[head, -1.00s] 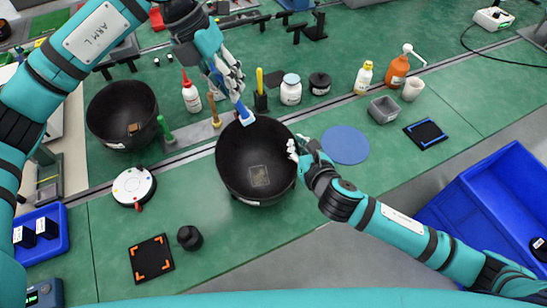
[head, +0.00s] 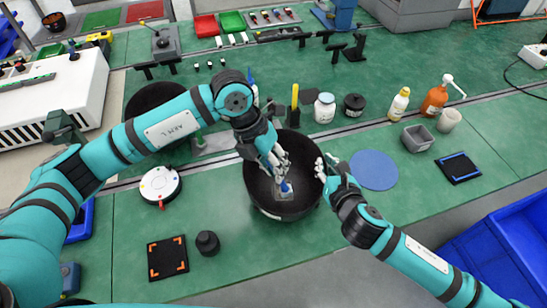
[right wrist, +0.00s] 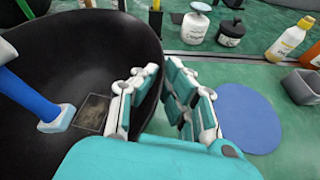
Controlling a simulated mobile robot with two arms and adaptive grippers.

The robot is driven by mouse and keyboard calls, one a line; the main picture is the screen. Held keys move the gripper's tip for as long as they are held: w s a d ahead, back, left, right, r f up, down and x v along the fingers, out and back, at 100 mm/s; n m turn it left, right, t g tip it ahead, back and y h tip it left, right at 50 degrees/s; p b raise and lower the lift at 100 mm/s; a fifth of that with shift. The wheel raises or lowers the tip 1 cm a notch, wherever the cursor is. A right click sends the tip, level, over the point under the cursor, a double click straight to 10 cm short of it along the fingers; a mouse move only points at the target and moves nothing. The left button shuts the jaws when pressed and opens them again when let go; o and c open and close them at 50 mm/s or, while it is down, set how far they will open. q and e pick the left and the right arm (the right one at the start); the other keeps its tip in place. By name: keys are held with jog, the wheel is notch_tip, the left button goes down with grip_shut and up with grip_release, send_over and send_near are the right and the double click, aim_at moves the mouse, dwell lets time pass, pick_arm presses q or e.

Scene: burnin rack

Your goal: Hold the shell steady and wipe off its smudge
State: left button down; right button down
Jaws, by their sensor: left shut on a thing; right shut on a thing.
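The shell is a black bowl (head: 257,184) on the green bench, and its inside also fills the left of the right wrist view (right wrist: 55,42). A brownish square smudge (right wrist: 93,110) lies on its inner surface. My left gripper (head: 277,163) is inside the bowl, shut on a blue-handled wiper (head: 286,187). The wiper's pale pad (right wrist: 57,118) is close beside the smudge in the right wrist view; whether it touches the surface I cannot tell. My right gripper (head: 326,166) is shut on the bowl's right rim, fingers on both sides of the wall.
A second black bowl (head: 146,98) stands behind my left arm, partly hidden. A blue disc (head: 374,170), bottles and a grey bin (head: 418,138) are to the right. A white round device (head: 160,184), a dark knob (head: 207,243) and a black mat (head: 167,258) are left.

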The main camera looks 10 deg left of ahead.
pick_arm(q)
jog(key=shift+f, duration=2.35)
jog(key=shift+w+a, duration=0.6)
jog(key=shift+w, duration=3.4)
jog(key=shift+s+d+r, duration=0.1)
jog(key=shift+s+d, duration=0.1)
jog(key=shift+s, duration=1.1)
jog(key=shift+s+d+r, duration=0.15)
jog(key=shift+s, duration=1.2)
jog(key=shift+s+d+r, duration=0.1)
jog(key=shift+s+d, duration=0.1)
jog(key=shift+s, duration=1.1)
jog(key=shift+w+a, duration=0.85)
jog(key=shift+w, duration=3.1)
jog(key=shift+s+d, duration=0.6)
jog(key=shift+s, duration=3.45)
jog(key=shift+r, duration=3.3)
